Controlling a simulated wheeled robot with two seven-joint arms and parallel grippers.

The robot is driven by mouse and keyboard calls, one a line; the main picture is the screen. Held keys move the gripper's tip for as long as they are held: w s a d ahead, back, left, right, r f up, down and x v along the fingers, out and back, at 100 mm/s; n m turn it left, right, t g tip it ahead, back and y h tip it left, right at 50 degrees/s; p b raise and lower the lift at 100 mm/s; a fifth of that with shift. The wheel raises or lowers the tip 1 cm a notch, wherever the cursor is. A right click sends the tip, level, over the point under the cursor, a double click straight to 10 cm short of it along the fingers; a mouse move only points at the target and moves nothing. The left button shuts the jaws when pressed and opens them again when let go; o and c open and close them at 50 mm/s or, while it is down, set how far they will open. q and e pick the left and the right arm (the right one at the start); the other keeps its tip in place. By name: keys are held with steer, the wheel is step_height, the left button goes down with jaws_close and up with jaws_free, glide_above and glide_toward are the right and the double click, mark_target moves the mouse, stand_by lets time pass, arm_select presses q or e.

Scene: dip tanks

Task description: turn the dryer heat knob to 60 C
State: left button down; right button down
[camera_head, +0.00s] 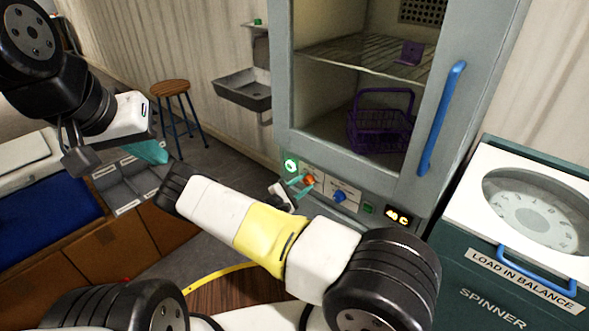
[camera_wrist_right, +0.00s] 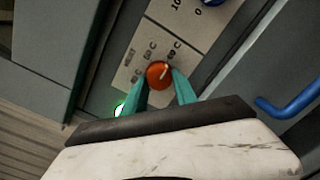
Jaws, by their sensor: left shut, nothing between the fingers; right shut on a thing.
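The dryer (camera_head: 284,85) is a grey cabinet with a glass door and a control panel along its bottom. The orange heat knob (camera_head: 309,180) sits on the panel's left part. In the right wrist view, the orange knob (camera_wrist_right: 159,74) has a white pointer slanting up and right, towards the rightmost printed mark beside it; the small print is too blurred to read surely. My right gripper (camera_head: 300,185) is shut on this knob, one teal finger on each side. My left gripper (camera_head: 151,152) is shut and empty, far to the left over a grey divided tray.
A blue knob (camera_head: 339,197), a green light (camera_head: 291,166) and a lit display (camera_head: 397,216) are on the same panel. A purple basket (camera_head: 381,124) stands inside the dryer. The spinner (camera_head: 478,250) is at right; a stool (camera_head: 171,88) and sink (camera_head: 243,90) are behind.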

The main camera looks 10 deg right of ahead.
steer(key=c, duration=1)
jaws_free()
steer(key=shift+o, duration=0.2)
steer(key=v, duration=0.8)
steer(key=shift+w, duration=0.1)
